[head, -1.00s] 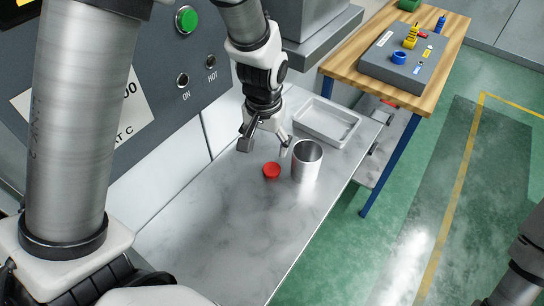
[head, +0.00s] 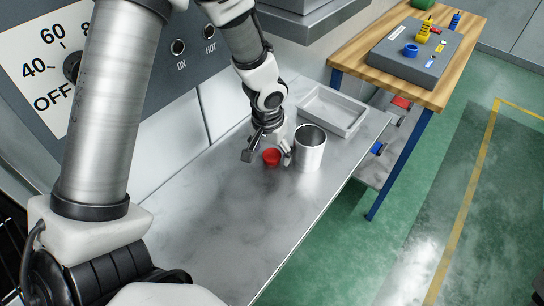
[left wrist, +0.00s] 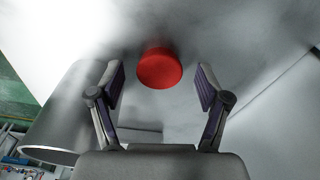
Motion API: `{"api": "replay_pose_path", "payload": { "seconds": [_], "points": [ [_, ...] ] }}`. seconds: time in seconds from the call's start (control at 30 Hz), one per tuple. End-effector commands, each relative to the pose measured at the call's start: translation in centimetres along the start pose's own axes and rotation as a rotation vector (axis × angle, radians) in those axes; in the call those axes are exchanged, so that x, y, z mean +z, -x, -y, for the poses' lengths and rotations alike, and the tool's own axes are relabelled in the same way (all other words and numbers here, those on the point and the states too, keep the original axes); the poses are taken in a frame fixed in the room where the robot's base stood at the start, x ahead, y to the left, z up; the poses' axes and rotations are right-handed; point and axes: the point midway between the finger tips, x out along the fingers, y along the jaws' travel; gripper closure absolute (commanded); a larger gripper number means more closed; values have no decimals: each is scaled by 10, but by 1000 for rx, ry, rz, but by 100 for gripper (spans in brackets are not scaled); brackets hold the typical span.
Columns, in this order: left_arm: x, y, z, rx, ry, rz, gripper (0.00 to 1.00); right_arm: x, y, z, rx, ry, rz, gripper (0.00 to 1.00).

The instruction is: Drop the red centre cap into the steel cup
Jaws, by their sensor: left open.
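The red centre cap (head: 271,157) lies on the grey metal bench top. In the left wrist view the red cap (left wrist: 159,68) sits between and just beyond the two fingertips. My left gripper (head: 268,156) is open, with one finger on each side of the cap and no clear contact. Its open fingers also show in the left wrist view (left wrist: 160,85). The steel cup (head: 309,150) stands upright and open just right of the gripper. In the left wrist view the cup (left wrist: 62,125) is at the left, close to a finger. My right gripper is not in view.
A shallow grey tray (head: 352,128) lies behind the cup on the bench (head: 215,215). The grey panel with knobs and white wall bound the bench at the left. A wooden table (head: 345,62) stands at the back right. The front bench top is clear.

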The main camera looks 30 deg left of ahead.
Motion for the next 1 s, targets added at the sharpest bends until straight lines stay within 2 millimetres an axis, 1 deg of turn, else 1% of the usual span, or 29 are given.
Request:
{"api": "replay_pose_path", "payload": {
  "seconds": [0.03, 0.2, 0.23, 0.27, 0.3, 0.37, 0.4, 0.47, 0.5, 0.67, 0.77, 0.87, 1.0],
  "points": [
    [0, -3, 0, 0, 1, -1, 23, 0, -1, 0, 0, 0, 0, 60],
    [0, -3, 0, 0, 0, -1, 23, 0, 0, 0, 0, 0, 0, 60],
    [0, -3, 0, 0, 0, -1, 27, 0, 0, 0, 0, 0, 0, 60],
    [0, -3, 0, 0, 0, -1, 38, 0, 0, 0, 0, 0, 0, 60],
    [0, -3, 0, 0, 0, -1, 52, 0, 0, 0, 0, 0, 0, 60],
    [0, -3, 0, 0, 0, -1, 73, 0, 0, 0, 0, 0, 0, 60],
    [0, -3, 0, 0, 0, -1, 76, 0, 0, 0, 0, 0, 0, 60],
    [0, -3, 0, 0, 0, -1, 76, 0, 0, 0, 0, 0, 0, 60],
    [0, -3, 0, 0, 0, -1, 80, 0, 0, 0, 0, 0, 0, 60],
    [0, -3, 0, 0, 0, 0, 80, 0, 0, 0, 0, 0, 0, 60],
    [-1, 2, 0, -1, 0, -2, 80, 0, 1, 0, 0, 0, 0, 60],
    [-4, 19, 0, -1, 0, -4, 80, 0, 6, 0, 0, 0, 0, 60],
    [-8, 54, 0, 1, 1, -6, 80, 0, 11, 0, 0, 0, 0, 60]
  ]
}}
